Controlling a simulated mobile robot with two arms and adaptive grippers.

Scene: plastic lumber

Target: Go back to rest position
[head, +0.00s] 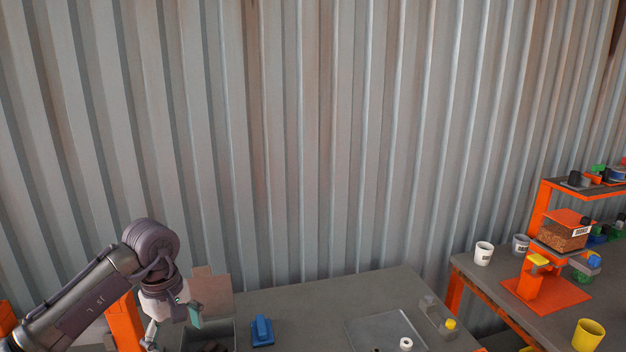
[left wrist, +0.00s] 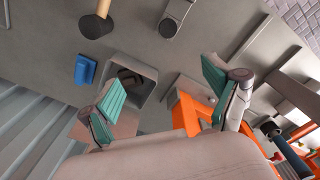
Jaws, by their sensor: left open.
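My left gripper (head: 174,326) hangs at the lower left of the head view, beside a grey open box on the table. In the left wrist view my left gripper (left wrist: 160,98) shows its two teal finger pads spread wide apart, with nothing between them. The grey box (head: 228,336) also shows behind the fingers in the left wrist view (left wrist: 150,92); dark items lie inside it. My right gripper is in neither view.
A blue object (head: 262,331) stands right of the box. A clear tray (head: 372,334) and a white roll (head: 406,343) lie further right. A side table holds an orange stand (head: 535,283), white cups (head: 484,254) and a yellow cup (head: 588,335). A corrugated wall (head: 300,140) stands behind.

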